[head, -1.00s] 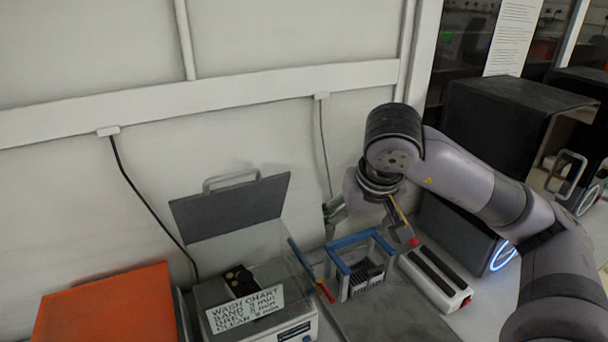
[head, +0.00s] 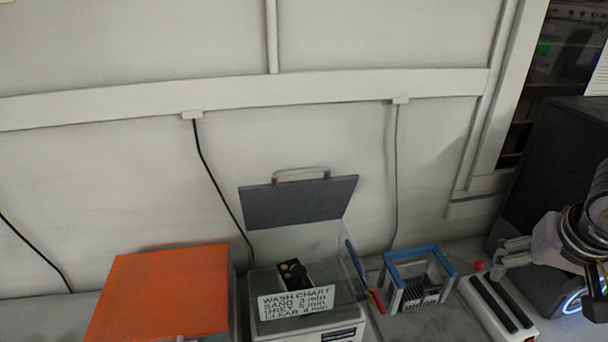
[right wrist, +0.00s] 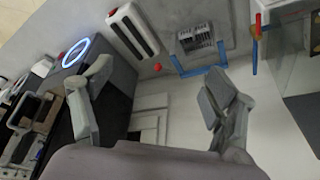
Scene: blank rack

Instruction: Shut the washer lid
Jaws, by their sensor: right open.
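The washer (head: 305,325) is a pale box with a "WASH CHART" card on its front and clear walls above. Its dark grey lid (head: 300,203) stands raised at the back, with a metal handle (head: 300,174) along its top edge. A dark block with yellowish spots (head: 293,274) shows inside. My right gripper (head: 506,258) is open and empty, to the right of the washer, beyond the blue-topped rack. The right wrist view shows its spread fingers (right wrist: 158,80), with part of a clear-walled box (right wrist: 285,45) at the right edge. My left gripper is not seen.
The blue-topped rack (head: 418,252) stands right of the washer, with a red and yellow tool (head: 376,301) between. A red ball (head: 479,265) and a white block with black strips (head: 500,306) lie farther right. An orange-topped box (head: 160,290) stands left. The wall is close behind.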

